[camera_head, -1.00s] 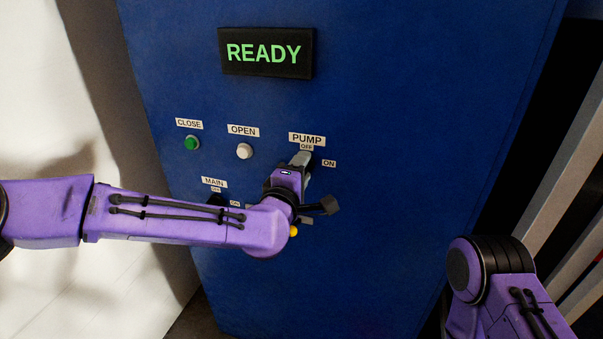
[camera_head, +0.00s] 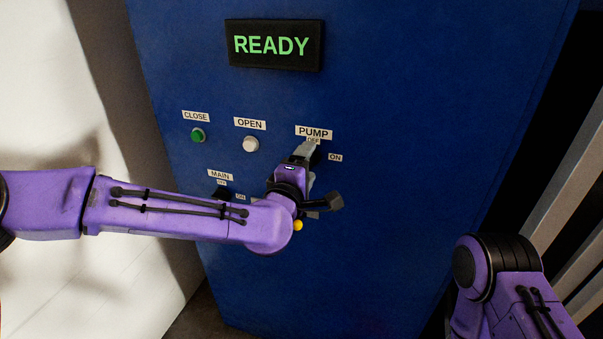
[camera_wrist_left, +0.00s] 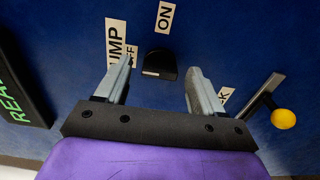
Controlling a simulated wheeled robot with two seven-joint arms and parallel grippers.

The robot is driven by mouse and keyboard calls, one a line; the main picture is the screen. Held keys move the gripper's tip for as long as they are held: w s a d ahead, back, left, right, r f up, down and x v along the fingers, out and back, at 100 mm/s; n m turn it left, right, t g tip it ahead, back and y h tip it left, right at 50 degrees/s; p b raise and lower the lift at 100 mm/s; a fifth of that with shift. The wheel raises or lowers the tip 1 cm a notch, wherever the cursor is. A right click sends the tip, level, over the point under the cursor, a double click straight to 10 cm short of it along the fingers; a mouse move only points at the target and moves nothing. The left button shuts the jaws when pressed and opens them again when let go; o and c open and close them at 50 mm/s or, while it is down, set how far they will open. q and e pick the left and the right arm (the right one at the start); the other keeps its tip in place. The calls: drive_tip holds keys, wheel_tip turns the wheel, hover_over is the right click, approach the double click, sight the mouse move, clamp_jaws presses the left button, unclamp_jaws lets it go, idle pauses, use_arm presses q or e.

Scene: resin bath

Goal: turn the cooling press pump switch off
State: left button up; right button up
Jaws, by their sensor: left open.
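The pump switch is a black knob (camera_wrist_left: 160,64) with a short white mark, below the ON label (camera_wrist_left: 165,17) and right of the PUMP label (camera_wrist_left: 117,42) in the left wrist view. My left gripper (camera_wrist_left: 158,84) is open, its two grey fingers apart, with the knob between and slightly beyond the tips. I cannot tell whether either finger touches it. In the head view my left gripper (camera_head: 309,154) is at the switch under the PUMP label (camera_head: 314,132) and hides most of it. The knob's exact setting is unclear. My right gripper is out of view.
The blue panel (camera_head: 400,130) carries a READY display (camera_head: 274,45), a green CLOSE button (camera_head: 198,135), a white OPEN button (camera_head: 250,144) and a MAIN switch (camera_head: 221,193). A yellow ball-ended lever (camera_wrist_left: 283,118) is close beside one finger. The panel's right side is clear.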

use_arm(q)
drive_tip(key=b+v, duration=0.2)
drive_tip(key=v, duration=0.7)
drive_tip(key=shift+s+a, duration=0.15)
drive_tip(key=shift+s, duration=0.2)
drive_tip(key=s+a+f+m+g+y, duration=0.1)
drive_tip(key=s+a+f+g, duration=0.15)
drive_tip(key=f, duration=0.75)
drive_tip(key=s+a+f+m+g+y, duration=0.15)
drive_tip(key=a+f, duration=0.25)
drive_tip(key=f, duration=0.5)
drive_tip(key=s+a+f+m+g+y, duration=0.1)
drive_tip(key=a+f+m+g+y, duration=0.2)
drive_tip(key=f, duration=0.7)
drive_tip(key=s+a+f+m+g+y, duration=0.1)
drive_tip(key=s+a+f+g, duration=0.2)
drive_tip(key=s+a+f, duration=0.5)
drive_tip(key=s+a+f+m+g+y, duration=0.1)
drive_tip(key=s+a+f+g, duration=0.3)
drive_tip(key=s+a+f, duration=0.5)
drive_tip(key=s+f+y, duration=0.1)
drive_tip(key=s, duration=0.6)
drive_tip(key=shift+s+a+f, duration=0.2)
drive_tip(key=shift+f, duration=0.15)
drive_tip(key=shift+y, duration=0.25)
